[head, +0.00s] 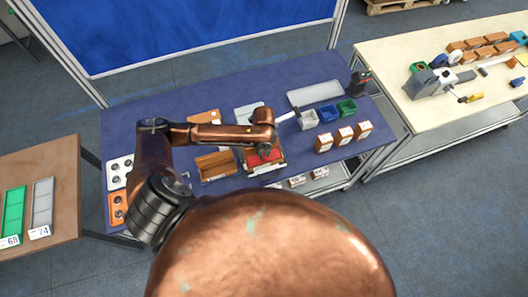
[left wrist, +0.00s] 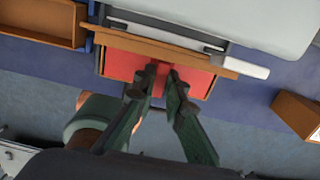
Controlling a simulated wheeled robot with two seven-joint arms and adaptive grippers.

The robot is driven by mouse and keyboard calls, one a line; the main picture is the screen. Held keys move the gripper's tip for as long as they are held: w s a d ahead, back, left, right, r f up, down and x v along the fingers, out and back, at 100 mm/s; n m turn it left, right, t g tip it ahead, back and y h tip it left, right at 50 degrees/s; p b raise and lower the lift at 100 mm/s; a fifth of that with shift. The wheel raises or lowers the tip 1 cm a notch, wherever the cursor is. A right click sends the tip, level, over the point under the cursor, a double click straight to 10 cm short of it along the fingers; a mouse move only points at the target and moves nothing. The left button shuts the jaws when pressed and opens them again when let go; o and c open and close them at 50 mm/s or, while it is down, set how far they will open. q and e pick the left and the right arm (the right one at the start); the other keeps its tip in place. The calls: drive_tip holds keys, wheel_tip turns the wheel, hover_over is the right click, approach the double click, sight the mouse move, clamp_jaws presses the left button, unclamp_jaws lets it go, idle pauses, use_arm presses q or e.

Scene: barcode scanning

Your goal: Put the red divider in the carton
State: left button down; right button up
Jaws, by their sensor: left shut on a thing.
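The red divider (left wrist: 122,66) is a flat red panel. In the left wrist view my left gripper (left wrist: 162,73) is shut on it, with both fingertips at its middle. The brown carton (left wrist: 168,51) frames the red panel along the top and sides in that view. In the head view the red divider (head: 254,160) shows within the outline of the carton (head: 266,169), below my left gripper (head: 265,149). I cannot tell how deep the divider sits or whether it touches the carton floor.
An open brown box (head: 215,165) stands just left of the carton. Grey, blue (head: 327,113) and green bins and several small brown boxes (head: 344,135) stand to the right. A pale tray (head: 314,93) lies behind. Blue tabletop between them is free.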

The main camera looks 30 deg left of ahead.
use_arm(q)
drive_tip(key=shift+f, duration=0.4)
drive_tip(key=shift+f, duration=0.2)
drive_tip(key=c, duration=2)
unclamp_jaws()
